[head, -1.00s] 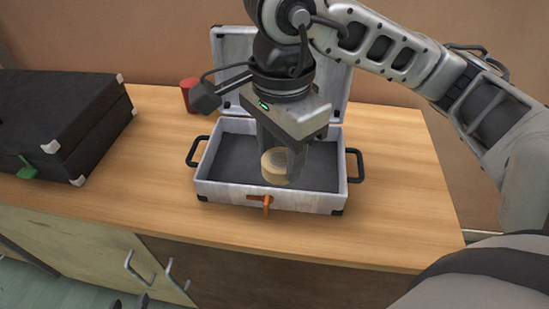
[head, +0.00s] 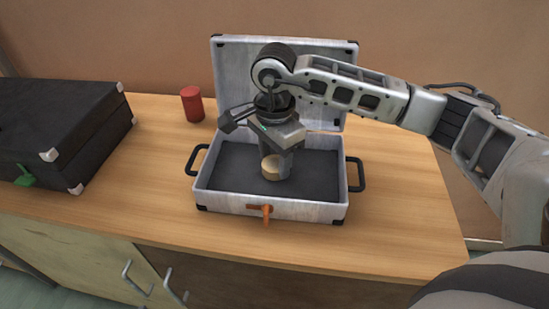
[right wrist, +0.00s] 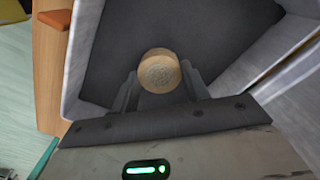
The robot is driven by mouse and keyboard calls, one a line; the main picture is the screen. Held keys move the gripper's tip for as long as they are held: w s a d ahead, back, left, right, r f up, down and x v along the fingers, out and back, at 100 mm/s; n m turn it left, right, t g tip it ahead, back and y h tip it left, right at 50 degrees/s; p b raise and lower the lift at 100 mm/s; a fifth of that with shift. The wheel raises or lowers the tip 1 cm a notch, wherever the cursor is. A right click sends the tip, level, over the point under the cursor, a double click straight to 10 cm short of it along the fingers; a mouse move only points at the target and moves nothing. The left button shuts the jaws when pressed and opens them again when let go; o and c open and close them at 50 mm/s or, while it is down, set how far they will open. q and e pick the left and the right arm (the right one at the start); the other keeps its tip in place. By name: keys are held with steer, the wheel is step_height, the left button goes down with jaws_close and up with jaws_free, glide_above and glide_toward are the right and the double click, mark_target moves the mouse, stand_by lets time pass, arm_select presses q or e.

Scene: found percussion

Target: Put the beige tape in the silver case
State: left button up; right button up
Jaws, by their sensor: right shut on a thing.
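The silver case (head: 225,203) stands open on the wooden counter, its lid (head: 232,75) raised at the back. It has a dark lining, black side handles and an orange latch in front. My right gripper (head: 277,170) is inside the case's outline, pointing down and shut on the beige tape (head: 270,168). In the right wrist view the round tape (right wrist: 159,72) sits between the two fingers, over the dark lining. I cannot tell whether the tape touches the case floor. My left gripper is not in view.
A closed black case (head: 60,125) with a green latch stands at the left of the counter (head: 400,215). A red cylinder (head: 192,104) stands behind the silver case's left side. The counter is clear to the right of the case.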

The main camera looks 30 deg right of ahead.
mark_target(275, 163)
steer(key=shift+f, duration=0.25)
steer(key=shift+f, duration=0.1)
steer(key=shift+f, duration=0.2)
steer(key=o, duration=1)
steer(key=shift+r, duration=0.1)
steer(key=shift+c, duration=0.2)
steer(key=shift+r, duration=0.45)
step_height(275, 163, up, 12)
steer(key=shift+f+p, duration=0.2)
steer(key=shift+p, duration=0.2)
